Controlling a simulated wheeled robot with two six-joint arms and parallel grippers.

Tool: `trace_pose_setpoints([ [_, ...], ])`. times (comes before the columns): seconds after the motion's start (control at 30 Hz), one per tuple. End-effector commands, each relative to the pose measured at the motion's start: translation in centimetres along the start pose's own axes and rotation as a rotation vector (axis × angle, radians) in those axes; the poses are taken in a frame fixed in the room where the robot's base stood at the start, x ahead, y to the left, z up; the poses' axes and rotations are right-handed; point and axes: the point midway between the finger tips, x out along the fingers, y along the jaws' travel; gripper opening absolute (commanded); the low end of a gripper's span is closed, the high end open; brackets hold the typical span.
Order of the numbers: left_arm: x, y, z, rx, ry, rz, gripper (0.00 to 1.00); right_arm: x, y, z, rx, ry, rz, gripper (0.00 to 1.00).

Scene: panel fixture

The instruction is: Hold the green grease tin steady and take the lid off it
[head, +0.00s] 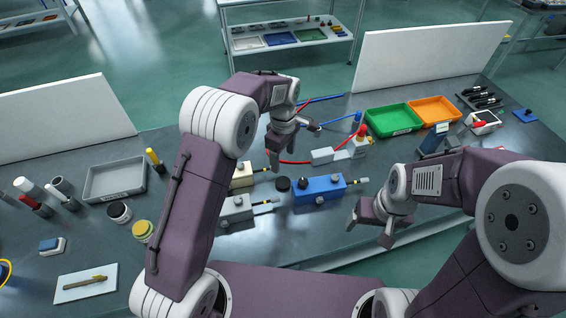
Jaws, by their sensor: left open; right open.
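A small round tin (143,230) with a yellow-green top and a paler side stands upright at the left of the workbench. It is the closest match to the green grease tin, and I cannot make out clearly where its lid meets the body. My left gripper (292,146) is open and empty over the middle of the bench, well to the right of the tin and further back. My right gripper (370,227) is open and empty near the bench's front edge, far to the right of the tin. Neither gripper touches the tin.
A dark-topped round jar (119,212) stands just behind the tin, near a grey tray (115,180). Blue (320,190) and grey (235,208) blocks occupy the middle. Green (392,119) and orange trays (433,110) stand right.

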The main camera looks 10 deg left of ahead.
Motion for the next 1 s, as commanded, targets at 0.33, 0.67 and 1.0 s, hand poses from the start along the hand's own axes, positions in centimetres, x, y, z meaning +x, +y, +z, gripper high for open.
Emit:
trace_pose_setpoints([
  [0.33, -0.7, -2.8, -1.1, 0.144, 0.000, 0.014, 0.69, 0.0, 0.0, 0.0, 0.000, 0.000, 0.000, 0.79],
  [0.67, -0.7, -19.7, -2.3, 0.931, 0.062, 0.077, 0.69, 0.0, 0.0, 0.0, 0.000, 0.000, 0.000, 0.79],
  [1.0, 0.0, -23.4, -1.6, 1.104, 0.083, 0.078, 0.69, 0.0, 0.0, 0.0, 0.000, 0.000, 0.000, 0.79],
])
